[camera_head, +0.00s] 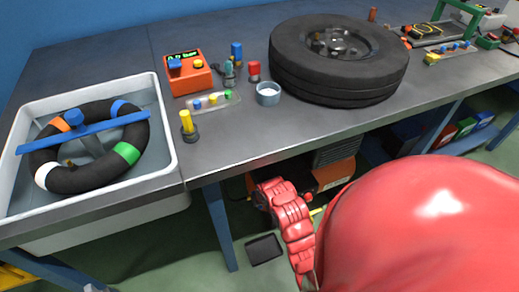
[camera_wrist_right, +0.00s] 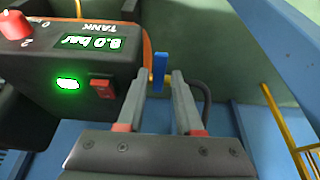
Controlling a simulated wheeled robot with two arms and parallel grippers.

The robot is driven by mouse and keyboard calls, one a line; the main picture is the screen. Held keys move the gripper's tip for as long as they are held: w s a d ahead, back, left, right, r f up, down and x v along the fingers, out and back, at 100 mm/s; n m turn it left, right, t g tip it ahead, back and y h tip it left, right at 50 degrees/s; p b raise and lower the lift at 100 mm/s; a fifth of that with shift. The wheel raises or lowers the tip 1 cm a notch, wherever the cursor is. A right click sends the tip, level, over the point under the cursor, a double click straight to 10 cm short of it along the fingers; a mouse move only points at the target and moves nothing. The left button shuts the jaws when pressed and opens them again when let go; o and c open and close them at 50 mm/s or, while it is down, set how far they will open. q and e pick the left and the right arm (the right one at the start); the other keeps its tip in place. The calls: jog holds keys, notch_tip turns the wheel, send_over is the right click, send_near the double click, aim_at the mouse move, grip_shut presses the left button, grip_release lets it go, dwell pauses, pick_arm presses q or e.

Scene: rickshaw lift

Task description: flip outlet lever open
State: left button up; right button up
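The blue outlet lever (camera_wrist_right: 159,66) stands upright in the right wrist view, beside the dark panel of the compressor (camera_wrist_right: 75,75). The panel has a lit display reading TANK 8.0 bar, a green light and a red switch. My right gripper (camera_wrist_right: 163,82) is open, with one finger on each side of the lever's lower end; I cannot tell whether either touches it. In the head view the orange compressor (camera_head: 337,174) is under the bench, partly hidden by my red right arm, and the lever cannot be made out. My left gripper is not in view.
The bench (camera_head: 230,150) overhangs the compressor, and a blue bench leg (camera_head: 219,225) stands left of it. A tire (camera_head: 338,60) lies on top. A white basin (camera_head: 168,130) holds a ringed wheel. A yellow rail (camera_wrist_right: 285,125) is right of my gripper.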

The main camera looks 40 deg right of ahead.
jog(key=shift+x, duration=0.85)
jog(key=shift+c, duration=0.2)
grip_shut()
dwell(0.7)
